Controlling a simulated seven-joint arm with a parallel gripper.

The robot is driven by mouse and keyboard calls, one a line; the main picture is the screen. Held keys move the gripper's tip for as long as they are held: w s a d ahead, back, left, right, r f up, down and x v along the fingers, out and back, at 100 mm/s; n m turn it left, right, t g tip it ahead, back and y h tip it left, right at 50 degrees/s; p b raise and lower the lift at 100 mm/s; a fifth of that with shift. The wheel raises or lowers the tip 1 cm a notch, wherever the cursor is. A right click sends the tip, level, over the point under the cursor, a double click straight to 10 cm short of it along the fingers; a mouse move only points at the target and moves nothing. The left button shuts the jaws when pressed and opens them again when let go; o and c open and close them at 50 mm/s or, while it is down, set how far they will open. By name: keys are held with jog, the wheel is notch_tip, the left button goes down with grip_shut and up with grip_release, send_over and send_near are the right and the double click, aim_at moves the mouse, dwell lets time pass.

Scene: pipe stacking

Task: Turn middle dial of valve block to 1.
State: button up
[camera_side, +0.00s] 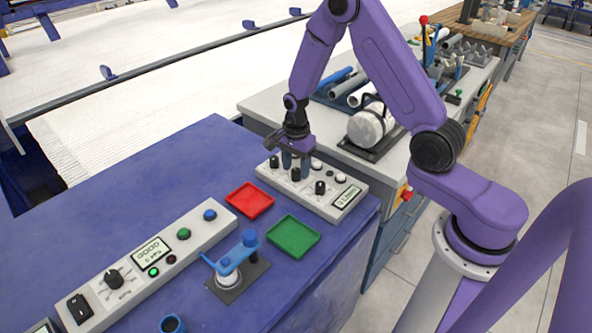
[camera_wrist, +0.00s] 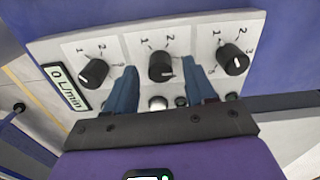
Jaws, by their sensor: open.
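The valve block (camera_side: 310,190) is a pale panel with three black dials and a small display. It also fills the upper part of the wrist view (camera_wrist: 205,38). My gripper (camera_side: 293,164) is above it, pointing down. In the wrist view my gripper (camera_wrist: 160,80) is open, with one blue finger on each side of the middle dial (camera_wrist: 161,66). I cannot tell whether the fingers touch the dial. The dial has numbers 1 and 2 beside it; its 3 is not clearly visible, and its setting is hard to read. The display (camera_wrist: 67,86) reads 0 L/min.
The left dial (camera_wrist: 94,72) and right dial (camera_wrist: 234,60) flank the fingers closely. Round buttons lie behind the fingers. A red tray (camera_side: 250,201), a green tray (camera_side: 293,236) and a blue lever device (camera_side: 240,262) sit nearby. Another control panel (camera_side: 150,262) lies at left.

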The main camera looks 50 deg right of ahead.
jog(key=shift+f, duration=0.9)
grip_shut()
